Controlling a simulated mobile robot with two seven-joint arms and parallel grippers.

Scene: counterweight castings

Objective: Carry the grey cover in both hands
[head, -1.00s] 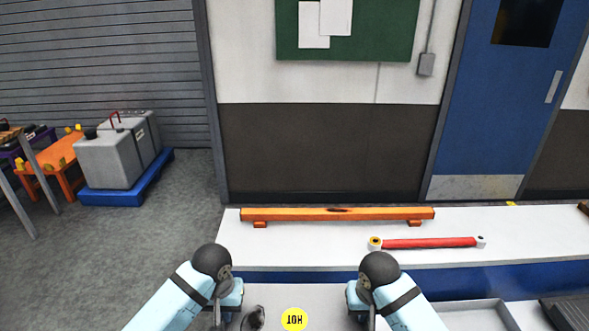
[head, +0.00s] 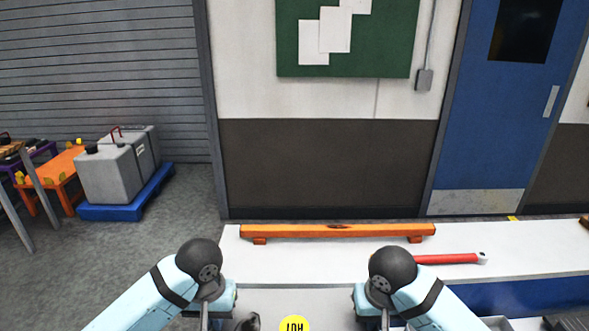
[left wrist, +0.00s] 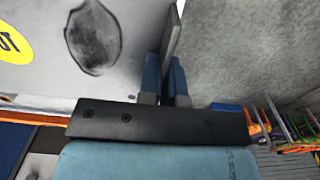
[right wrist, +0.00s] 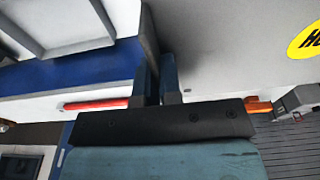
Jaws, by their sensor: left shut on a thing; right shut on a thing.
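The grey cover (head: 262,306) shows at the bottom of the head view, between my two grippers, with a yellow round "HOT" label (head: 294,325) and a dark patch (head: 247,323). Its near part is cut off by the frame. My left gripper (left wrist: 172,72) is shut on the cover's upright rim (left wrist: 173,36) in the left wrist view; the broad grey face (left wrist: 125,75) lies beside it. My right gripper (right wrist: 156,78) is shut on the opposite rim (right wrist: 149,40) in the right wrist view, where the cover's face (right wrist: 225,65) also shows.
A white-topped bench (head: 340,262) lies beyond the cover. On it are an orange beam (head: 335,230) and a red bar (head: 448,259), partly hidden by my right arm. A grey tank (head: 110,172) sits on a blue pallet (head: 128,207) at left. Grey floor is open between.

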